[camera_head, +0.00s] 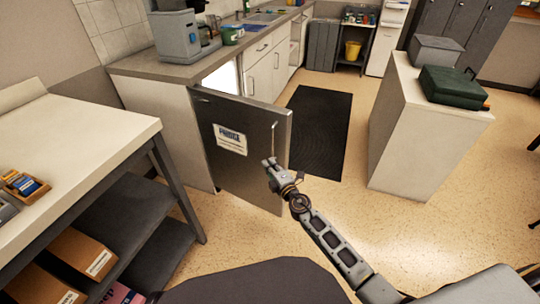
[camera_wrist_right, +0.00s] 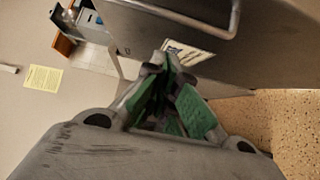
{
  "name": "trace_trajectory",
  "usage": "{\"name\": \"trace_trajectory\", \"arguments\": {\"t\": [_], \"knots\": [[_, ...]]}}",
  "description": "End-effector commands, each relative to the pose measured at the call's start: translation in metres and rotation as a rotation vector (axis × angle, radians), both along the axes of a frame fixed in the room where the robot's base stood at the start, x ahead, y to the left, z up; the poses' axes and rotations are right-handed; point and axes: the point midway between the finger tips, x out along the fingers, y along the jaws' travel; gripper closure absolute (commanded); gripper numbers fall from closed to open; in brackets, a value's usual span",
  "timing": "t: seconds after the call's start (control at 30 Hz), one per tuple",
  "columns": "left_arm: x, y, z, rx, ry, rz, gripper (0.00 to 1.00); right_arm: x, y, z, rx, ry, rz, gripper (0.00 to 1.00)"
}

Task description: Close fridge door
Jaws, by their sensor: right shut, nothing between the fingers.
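The fridge door (camera_head: 238,147) stands open in the head view, swung out from the counter, a grey panel with a white label (camera_head: 230,139) and a thin vertical handle (camera_head: 274,139) near its right edge. My right gripper (camera_head: 270,163) is at the door's right part, just below the handle; contact cannot be told. In the right wrist view the gripper (camera_wrist_right: 166,97) has its green-padded fingers together with nothing between them, and the door (camera_wrist_right: 200,50) with its handle bar (camera_wrist_right: 190,22) fills the top. My left gripper is not in view.
A white-topped table (camera_head: 75,135) with lower shelves stands at the left, close to the door. A counter (camera_head: 205,62) with a coffee machine (camera_head: 178,38) runs behind. A white island (camera_head: 420,130) bears a green case (camera_head: 452,84). Speckled floor and a black mat (camera_head: 320,130) lie between.

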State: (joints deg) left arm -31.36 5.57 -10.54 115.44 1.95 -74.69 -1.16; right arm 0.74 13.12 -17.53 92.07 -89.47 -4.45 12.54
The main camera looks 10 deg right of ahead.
Motion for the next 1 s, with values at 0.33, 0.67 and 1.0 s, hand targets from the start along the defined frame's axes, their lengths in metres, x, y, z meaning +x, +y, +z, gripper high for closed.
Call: {"name": "trace_trajectory", "arguments": {"t": [0.33, 0.67, 1.0], "knots": [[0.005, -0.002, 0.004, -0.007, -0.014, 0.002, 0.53, 0.029, 0.002, -0.001, -0.002, -0.001, -0.001, 1.0], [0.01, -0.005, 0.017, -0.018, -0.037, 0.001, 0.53, 0.052, -0.014, -0.002, -0.001, 0.0, -0.001, 1.0], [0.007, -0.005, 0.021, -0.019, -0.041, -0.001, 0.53, 0.057, -0.017, -0.001, -0.001, 0.001, -0.001, 1.0]]}}
